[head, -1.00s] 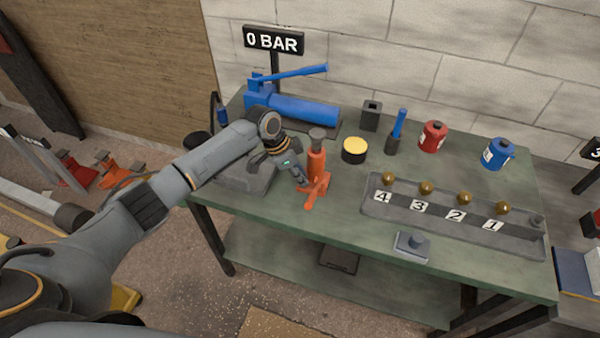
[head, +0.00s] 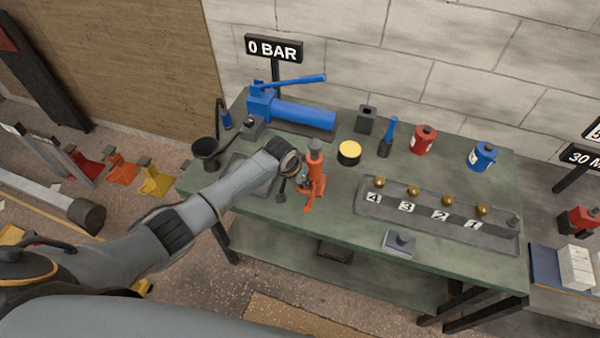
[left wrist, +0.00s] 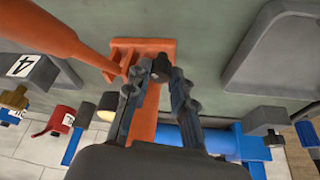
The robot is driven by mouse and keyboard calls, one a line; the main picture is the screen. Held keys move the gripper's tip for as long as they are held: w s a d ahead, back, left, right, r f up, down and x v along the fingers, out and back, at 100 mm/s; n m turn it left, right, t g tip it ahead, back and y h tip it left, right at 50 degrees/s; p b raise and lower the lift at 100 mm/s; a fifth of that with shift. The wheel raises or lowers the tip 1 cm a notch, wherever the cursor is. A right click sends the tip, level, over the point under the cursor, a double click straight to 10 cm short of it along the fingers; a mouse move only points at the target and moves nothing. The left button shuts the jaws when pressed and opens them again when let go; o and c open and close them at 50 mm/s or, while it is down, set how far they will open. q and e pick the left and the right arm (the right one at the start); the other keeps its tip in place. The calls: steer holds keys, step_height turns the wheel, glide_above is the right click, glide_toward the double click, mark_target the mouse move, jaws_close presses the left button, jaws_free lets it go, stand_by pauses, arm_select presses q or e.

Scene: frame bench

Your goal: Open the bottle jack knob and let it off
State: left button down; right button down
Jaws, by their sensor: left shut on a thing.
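The orange bottle jack (head: 316,170) stands upright on the green bench, with a grey top. An orange bar sticks out low at its front. In the left wrist view, orange jack parts (left wrist: 40,32) fill the upper left and lie behind the fingers. My left gripper (head: 303,186) is at the near left side of the jack, low by its base. In the left wrist view my left gripper (left wrist: 158,76) is shut on a small dark knob (left wrist: 160,66) between its fingertips. How far the knob is turned cannot be told. My right gripper is not in view.
Behind stand a blue press (head: 300,113) and a "0 BAR" sign (head: 273,48). A yellow-topped tin (head: 349,153) is right of the jack. A numbered tray (head: 350,205) with brass knobs lies further right.

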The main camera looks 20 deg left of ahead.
arm_select(q)
steer(key=shift+d+n+y+p, duration=0.1)
steer(key=shift+n+y+p, duration=0.2)
steer(key=shift+n+p, duration=0.4)
steer(key=shift+n, duration=0.3)
steer(key=c, duration=1.1)
jaws_free()
steer(key=shift+s+r, duration=0.2)
steer(key=shift+r, duration=0.45)
steer(key=shift+v, duration=3.3)
steer(key=shift+f, duration=0.1)
